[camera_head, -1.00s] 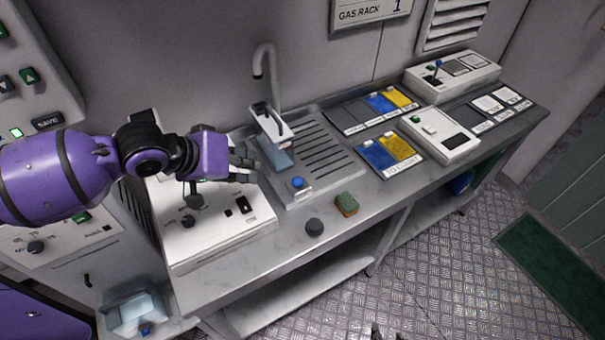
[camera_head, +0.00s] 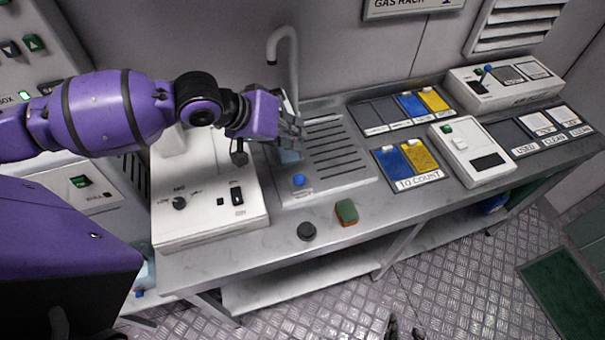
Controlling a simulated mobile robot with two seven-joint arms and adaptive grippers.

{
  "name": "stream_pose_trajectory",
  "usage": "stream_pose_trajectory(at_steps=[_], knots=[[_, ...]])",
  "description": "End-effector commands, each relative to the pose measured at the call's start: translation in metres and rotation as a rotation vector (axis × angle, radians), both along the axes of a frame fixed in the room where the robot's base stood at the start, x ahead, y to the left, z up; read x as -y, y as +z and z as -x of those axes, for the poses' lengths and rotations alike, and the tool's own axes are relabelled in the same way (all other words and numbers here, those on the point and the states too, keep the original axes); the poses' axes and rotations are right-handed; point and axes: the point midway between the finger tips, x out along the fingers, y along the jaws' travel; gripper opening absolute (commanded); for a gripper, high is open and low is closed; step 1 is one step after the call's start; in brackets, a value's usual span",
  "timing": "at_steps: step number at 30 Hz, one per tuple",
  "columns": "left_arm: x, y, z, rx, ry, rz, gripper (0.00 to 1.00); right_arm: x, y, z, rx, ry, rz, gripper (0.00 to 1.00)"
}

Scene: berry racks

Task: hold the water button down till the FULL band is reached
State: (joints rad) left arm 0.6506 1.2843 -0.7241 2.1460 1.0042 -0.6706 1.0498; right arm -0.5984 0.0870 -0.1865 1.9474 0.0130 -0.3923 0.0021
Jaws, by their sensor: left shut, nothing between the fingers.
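The blue button (camera_head: 299,180) sits on the front of the grey drip tray (camera_head: 345,170) below the tap (camera_head: 283,50). Two dark fingertips of my right gripper (camera_head: 404,331) show apart at the bottom edge, over the floor.
A white box with a knob (camera_head: 215,212) stands left of the tray. Blue and yellow cards (camera_head: 408,162) and a white device (camera_head: 470,152) are to the right.

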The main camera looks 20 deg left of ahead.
Motion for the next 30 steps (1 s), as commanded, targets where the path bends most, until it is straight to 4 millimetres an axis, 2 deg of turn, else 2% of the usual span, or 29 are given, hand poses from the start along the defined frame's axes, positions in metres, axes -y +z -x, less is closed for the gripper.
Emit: stream_pose_trajectory(at_steps=[8,16,21,30], knots=[[0.000,-0.006,0.000,-0.004,0.000,0.001,0.00,0.000,-0.007,0.012,-0.023,-0.006,-0.001,0.40],[0.000,-0.045,0.002,-0.012,-0.002,0.000,0.00,0.006,-0.033,0.026,-0.056,-0.007,0.012,0.40],[0.000,-0.068,0.002,-0.010,-0.001,-0.001,0.00,0.014,-0.041,0.019,-0.035,-0.010,0.027,0.40],[0.000,-0.086,0.000,0.000,-0.001,0.001,0.00,0.015,-0.037,0.013,-0.019,-0.014,0.029,0.40]])
